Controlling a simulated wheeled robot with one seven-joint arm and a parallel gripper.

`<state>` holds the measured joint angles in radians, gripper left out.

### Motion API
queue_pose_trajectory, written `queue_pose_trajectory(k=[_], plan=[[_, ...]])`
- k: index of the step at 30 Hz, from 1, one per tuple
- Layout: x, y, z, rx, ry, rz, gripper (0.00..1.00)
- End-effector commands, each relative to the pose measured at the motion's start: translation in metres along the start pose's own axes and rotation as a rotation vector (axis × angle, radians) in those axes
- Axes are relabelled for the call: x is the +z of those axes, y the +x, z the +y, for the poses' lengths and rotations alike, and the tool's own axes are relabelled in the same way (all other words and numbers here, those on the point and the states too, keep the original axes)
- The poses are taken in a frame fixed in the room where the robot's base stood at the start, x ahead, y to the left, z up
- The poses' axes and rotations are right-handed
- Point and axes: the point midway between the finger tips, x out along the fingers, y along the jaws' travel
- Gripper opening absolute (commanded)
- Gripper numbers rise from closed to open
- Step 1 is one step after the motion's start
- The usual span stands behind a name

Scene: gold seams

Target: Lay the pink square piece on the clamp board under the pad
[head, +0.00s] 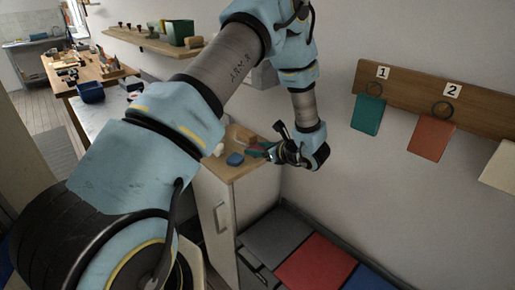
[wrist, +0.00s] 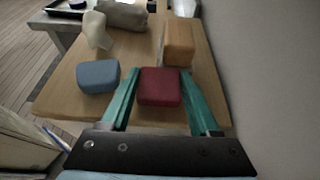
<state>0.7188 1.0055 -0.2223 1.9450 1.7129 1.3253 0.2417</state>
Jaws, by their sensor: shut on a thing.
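A dark pinkish-red square piece (wrist: 160,87) with rounded edges, the one that fits the task's pink piece, sits between the teal fingers of my gripper (wrist: 161,75) in the wrist view. My gripper is shut on it, over the near end of a small cabinet's wooden top (wrist: 66,105). I cannot tell whether the piece still touches the top. In the head view my gripper (head: 262,151) is at the right edge of that cabinet, and the piece is hardly visible there. I cannot make out a clamp board or pad for certain in either view.
A blue rounded piece (wrist: 98,76) lies left of my gripper, with an orange-tan block (wrist: 178,42), a pale lump (wrist: 96,30) and a grey-green object (wrist: 124,14) behind. The wall is close on the right. A rail (head: 420,97) with hanging cards and a workbench (head: 92,72) stand farther off.

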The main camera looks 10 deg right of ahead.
Motion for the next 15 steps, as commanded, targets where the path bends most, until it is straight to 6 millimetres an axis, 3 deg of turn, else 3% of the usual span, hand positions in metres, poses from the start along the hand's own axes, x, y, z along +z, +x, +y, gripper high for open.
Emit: queue_pose_trajectory(k=[5,6,13,15], plan=[[-0.0039,0.0012,-0.0002,-0.001,0.0,0.0,0.02],[-0.0041,0.0012,-0.0002,-0.001,0.001,0.001,0.63],[-0.0028,0.0009,0.0,0.0,0.001,0.001,0.89],[-0.0028,0.0009,0.0,0.0,0.001,0.001,0.92]])
